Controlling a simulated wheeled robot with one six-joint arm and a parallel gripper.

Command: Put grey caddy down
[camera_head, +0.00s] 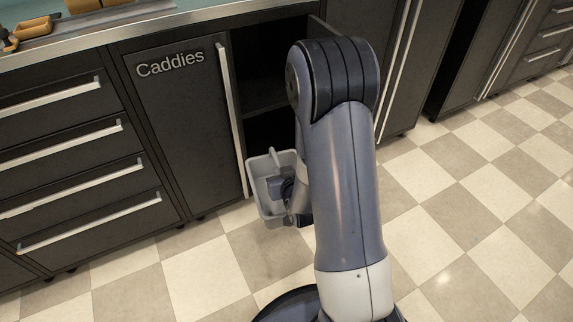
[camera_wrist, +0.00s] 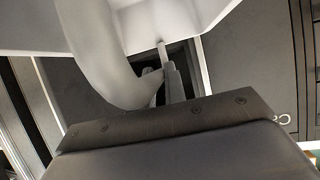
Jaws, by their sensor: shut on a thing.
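The grey caddy (camera_head: 265,206) is an open-topped bin with a raised divider or handle. It hangs above the tiled floor in front of the cabinet. My gripper (camera_head: 286,186) is shut on it at its near right side, partly hidden by my arm. In the wrist view the pale caddy (camera_wrist: 190,22) fills the top, close to the gripper fingers (camera_wrist: 166,78). The exact grip point is hard to see.
A dark cabinet door labelled Caddies (camera_head: 180,110) is behind the caddy at left. Right of it is an open dark compartment (camera_head: 262,75) with a shelf. Drawers (camera_head: 70,150) stand at left. The checkered floor (camera_head: 460,220) at right is clear. A counter (camera_head: 150,22) runs above.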

